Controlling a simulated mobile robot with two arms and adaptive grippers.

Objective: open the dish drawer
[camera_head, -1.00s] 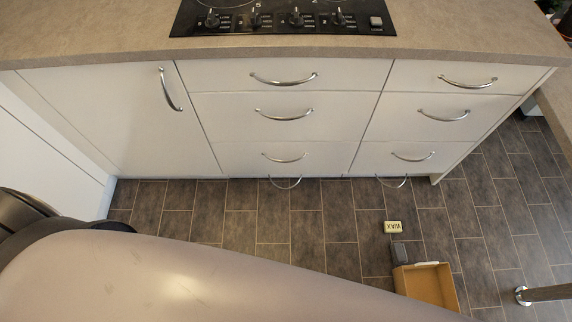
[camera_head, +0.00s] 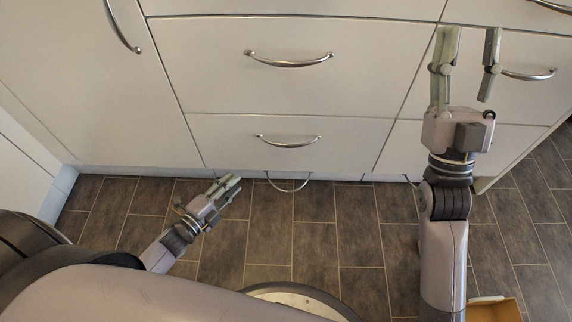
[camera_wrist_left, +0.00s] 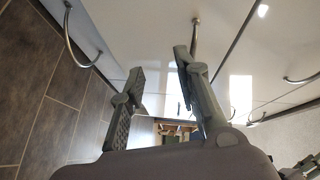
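White drawer fronts with curved metal handles fill the head view, all flush and shut. The frames do not mark which is the dish drawer. The middle column shows a wide drawer (camera_head: 290,90) and a lower drawer (camera_head: 230,135). The right column has a drawer handle (camera_head: 535,75). My right gripper (camera_head: 466,60) is open, its fingers apart in front of the right column; its right finger overlaps the left end of that handle, contact unclear. My left gripper (camera_head: 232,184) is low over the floor, left of the lower handles. It is open and empty in the left wrist view (camera_wrist_left: 158,65).
A tall cabinet door (camera_head: 80,80) with a handle is at the left. Another curved handle (camera_head: 288,187) shows at floor level under the middle column. An open brown box (camera_head: 495,310) lies on the tiled floor beside my right arm.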

